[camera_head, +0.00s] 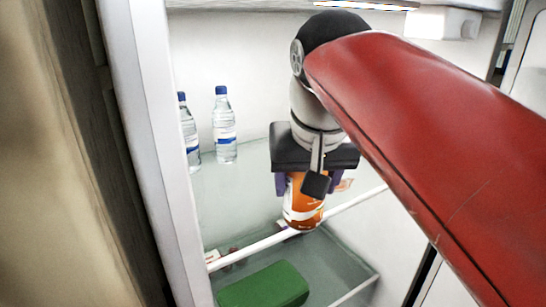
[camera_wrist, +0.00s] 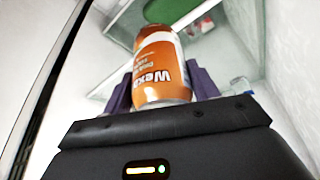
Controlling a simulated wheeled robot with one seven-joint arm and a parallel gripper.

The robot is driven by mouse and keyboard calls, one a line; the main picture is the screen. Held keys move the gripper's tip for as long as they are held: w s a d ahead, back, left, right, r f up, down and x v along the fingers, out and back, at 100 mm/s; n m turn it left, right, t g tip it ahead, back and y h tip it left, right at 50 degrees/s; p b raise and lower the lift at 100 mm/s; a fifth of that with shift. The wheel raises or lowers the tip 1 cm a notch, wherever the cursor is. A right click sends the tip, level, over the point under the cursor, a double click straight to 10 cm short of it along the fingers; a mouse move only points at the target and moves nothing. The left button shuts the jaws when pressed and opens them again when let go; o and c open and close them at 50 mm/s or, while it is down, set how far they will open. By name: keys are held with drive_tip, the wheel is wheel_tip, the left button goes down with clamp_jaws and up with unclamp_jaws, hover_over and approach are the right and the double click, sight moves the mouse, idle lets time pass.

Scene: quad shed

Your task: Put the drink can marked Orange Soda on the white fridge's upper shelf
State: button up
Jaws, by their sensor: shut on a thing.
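An orange can with a white band (camera_head: 303,208) is held upright between the purple fingers of my gripper (camera_head: 304,187). The wrist view shows the orange can (camera_wrist: 160,68) between both fingers of my gripper (camera_wrist: 161,92); large white lettering shows, but I cannot read "Orange Soda" on it. The white fridge (camera_head: 150,110) is open. Its glass upper shelf (camera_head: 240,190) has a white front rail. In the head view the can's base overlaps that rail; I cannot tell whether it touches the shelf.
Two clear water bottles, one (camera_head: 224,125) and another (camera_head: 190,132), stand at the shelf's left. A green block-like item (camera_head: 264,287) lies below the shelf. The shelf's middle between bottles and gripper looks clear. The fridge's left side wall stands close by.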

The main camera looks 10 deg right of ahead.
drive_tip(key=w+a+p, duration=0.1)
drive_tip(key=w+a, duration=0.3)
drive_tip(key=w, duration=0.5)
drive_tip(key=w+a+p, duration=0.1)
drive_tip(key=w+a, duration=0.2)
drive_tip(key=w, duration=0.5)
wheel_tip(320, 180, down, 7)
drive_tip(key=shift+a+r+b, duration=0.1)
drive_tip(key=shift+b, duration=0.65)
drive_tip(key=shift+w, duration=0.1)
drive_tip(key=shift+f, duration=0.2)
drive_tip(key=o, duration=1.2)
drive_tip(key=shift+f, duration=0.1)
